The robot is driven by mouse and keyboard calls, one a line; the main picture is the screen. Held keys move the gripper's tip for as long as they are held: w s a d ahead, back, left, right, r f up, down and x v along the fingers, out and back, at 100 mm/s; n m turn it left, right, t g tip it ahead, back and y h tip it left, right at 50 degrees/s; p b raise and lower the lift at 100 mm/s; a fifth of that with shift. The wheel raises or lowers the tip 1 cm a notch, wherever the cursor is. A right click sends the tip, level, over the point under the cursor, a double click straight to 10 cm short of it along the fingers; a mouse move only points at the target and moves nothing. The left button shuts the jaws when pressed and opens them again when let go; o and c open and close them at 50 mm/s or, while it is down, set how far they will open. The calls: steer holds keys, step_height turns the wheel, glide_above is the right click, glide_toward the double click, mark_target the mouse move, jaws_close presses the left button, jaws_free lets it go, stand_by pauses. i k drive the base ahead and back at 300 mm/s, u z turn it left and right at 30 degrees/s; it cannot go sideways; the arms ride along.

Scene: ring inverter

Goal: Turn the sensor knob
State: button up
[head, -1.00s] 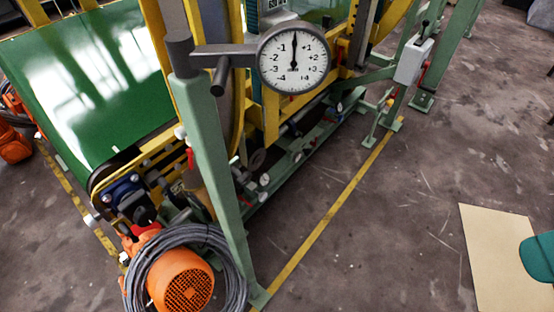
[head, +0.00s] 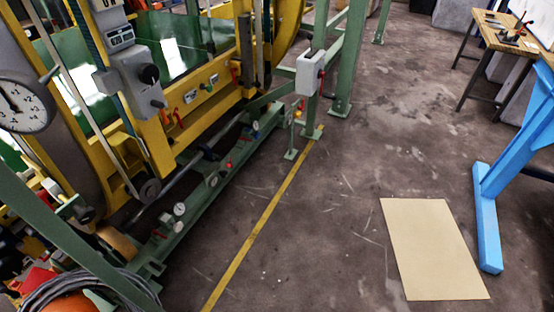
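A grey control box (head: 132,85) is mounted on the yellow frame of the machine in the left part of the head view. A round black knob (head: 149,74) sits on its face, and a smaller dark knob or stub (head: 158,104) sticks out below it. No label can be read, so I cannot tell for sure which one is the sensor knob. A small display box (head: 116,36) is fixed above. My gripper is not in view.
A round dial gauge (head: 22,105) juts in at the left edge. Green machine legs (head: 352,60) carry a white switch box (head: 309,73). A beige sheet (head: 435,250) lies on the floor beside a blue stand (head: 487,220). Concrete floor right of the yellow line (head: 255,232) is mostly clear.

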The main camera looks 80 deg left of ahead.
mark_target(85, 216)
steer(key=z, duration=0.3)
steer(key=k, duration=1.55)
steer(key=u, duration=2.6)
steer(key=k, duration=1.35)
steer(key=z, duration=0.7)
steer(key=i, duration=0.6)
steer(key=z, duration=1)
steer(key=i, duration=0.75)
steer(key=z, duration=0.15)
